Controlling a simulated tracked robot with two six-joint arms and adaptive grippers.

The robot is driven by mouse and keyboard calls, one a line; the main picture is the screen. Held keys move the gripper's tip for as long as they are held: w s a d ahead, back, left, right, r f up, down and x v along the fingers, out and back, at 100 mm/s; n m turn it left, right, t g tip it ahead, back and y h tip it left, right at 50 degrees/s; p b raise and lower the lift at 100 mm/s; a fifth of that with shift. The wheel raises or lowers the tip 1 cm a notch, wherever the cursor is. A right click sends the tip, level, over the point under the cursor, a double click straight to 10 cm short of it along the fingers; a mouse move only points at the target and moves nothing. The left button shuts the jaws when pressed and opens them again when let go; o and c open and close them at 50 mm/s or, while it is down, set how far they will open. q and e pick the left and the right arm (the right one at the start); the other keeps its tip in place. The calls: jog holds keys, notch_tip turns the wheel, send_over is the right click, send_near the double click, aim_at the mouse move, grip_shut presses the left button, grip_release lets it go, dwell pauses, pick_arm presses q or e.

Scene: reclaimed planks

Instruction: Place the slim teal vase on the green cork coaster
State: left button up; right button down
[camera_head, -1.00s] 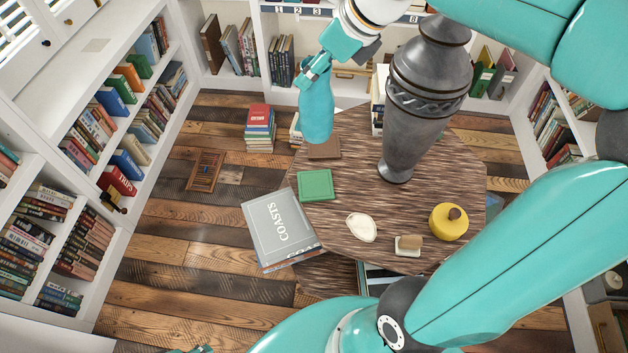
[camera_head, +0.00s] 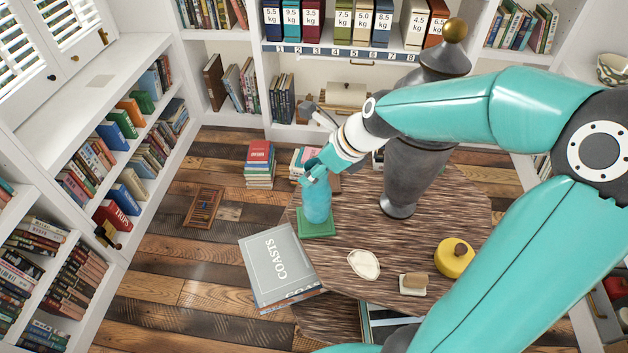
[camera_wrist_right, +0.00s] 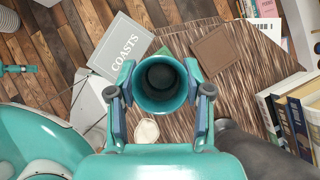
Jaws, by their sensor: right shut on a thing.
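The slim teal vase (camera_head: 317,204) is upright in the head view, its bottom over the middle of the green cork coaster (camera_head: 318,229). I cannot tell for sure whether it touches the coaster. My right gripper (camera_head: 313,172) is shut on the vase near its top. In the right wrist view the vase's round mouth (camera_wrist_right: 160,85) sits between the two fingers (camera_wrist_right: 160,104), and only a sliver of the green coaster (camera_wrist_right: 163,51) shows. A teal part at the left edge there looks like my left gripper (camera_wrist_right: 17,69); its jaws are unclear.
A tall grey vase (camera_head: 405,185) stands right of the teal vase, under my right arm. The COASTS book (camera_head: 277,262) lies at the table's left edge. A brown square (camera_wrist_right: 216,50), a cream dish (camera_head: 364,264), and a yellow pot (camera_head: 454,260) are also on the table (camera_head: 350,225).

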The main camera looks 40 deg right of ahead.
notch_tip(320, 180, down, 3)
jog(key=shift+b, duration=0.35)
jog(key=shift+c, duration=2.4)
grip_release()
jog(key=p+v, duration=0.1)
jog(key=v, duration=1.1)
